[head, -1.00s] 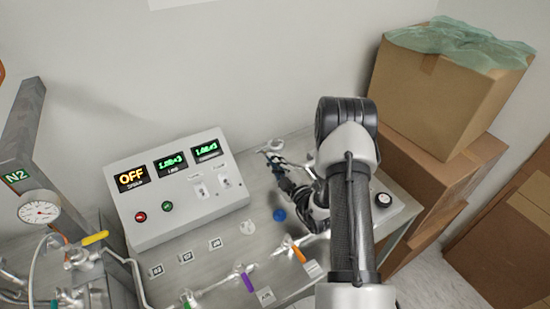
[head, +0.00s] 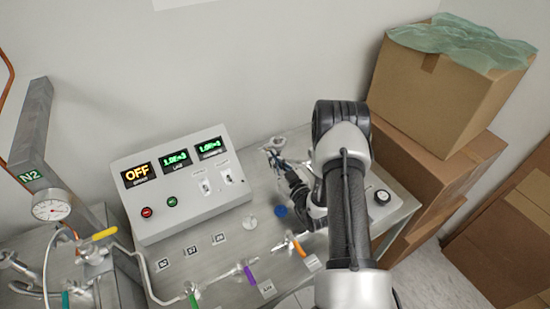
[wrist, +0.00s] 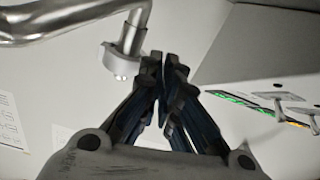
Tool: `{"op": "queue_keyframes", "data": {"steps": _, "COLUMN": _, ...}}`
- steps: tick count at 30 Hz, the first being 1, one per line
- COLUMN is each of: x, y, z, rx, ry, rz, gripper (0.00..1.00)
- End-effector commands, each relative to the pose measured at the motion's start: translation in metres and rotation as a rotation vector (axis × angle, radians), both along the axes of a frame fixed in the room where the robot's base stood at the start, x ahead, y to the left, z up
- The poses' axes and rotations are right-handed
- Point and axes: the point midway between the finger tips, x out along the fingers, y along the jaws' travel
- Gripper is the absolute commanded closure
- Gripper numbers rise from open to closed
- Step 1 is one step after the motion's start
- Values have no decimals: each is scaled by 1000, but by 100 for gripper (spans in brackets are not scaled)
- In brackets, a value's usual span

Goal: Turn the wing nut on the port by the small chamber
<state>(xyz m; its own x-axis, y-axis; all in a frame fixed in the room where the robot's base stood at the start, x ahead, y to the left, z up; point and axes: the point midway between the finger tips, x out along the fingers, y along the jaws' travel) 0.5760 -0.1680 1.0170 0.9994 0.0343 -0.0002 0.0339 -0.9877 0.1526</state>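My gripper (wrist: 161,62) has its dark fingers close together, with only a narrow gap between the tips. In the wrist view a steel tube (wrist: 133,30) comes down into a grey clamp ring (wrist: 120,62) at the port, just left of the fingertips. The tips are beside the clamp; whether they touch it cannot be told. No wing nut shows clearly; it may be hidden by the fingers. In the head view my gripper (head: 284,165) is at the metal fitting (head: 272,147) near the back of the bench, partly hidden by my arm.
A control box (head: 180,188) with an OFF display stands left of my gripper. Valves with purple (head: 249,275) and orange (head: 297,244) handles line the bench front. A blue round part (head: 281,211) lies nearby. Cardboard boxes (head: 425,100) stand at the right.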

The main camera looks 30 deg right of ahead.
Motion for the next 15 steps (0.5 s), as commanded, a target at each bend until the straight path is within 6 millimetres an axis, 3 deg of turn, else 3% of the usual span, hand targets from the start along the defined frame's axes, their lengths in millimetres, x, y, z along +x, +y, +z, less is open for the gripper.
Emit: {"op": "queue_keyframes", "data": {"steps": 15, "x": 0, "y": 1, "z": 0, "rx": 85, "ry": 2, "rz": 0, "gripper": 100}}
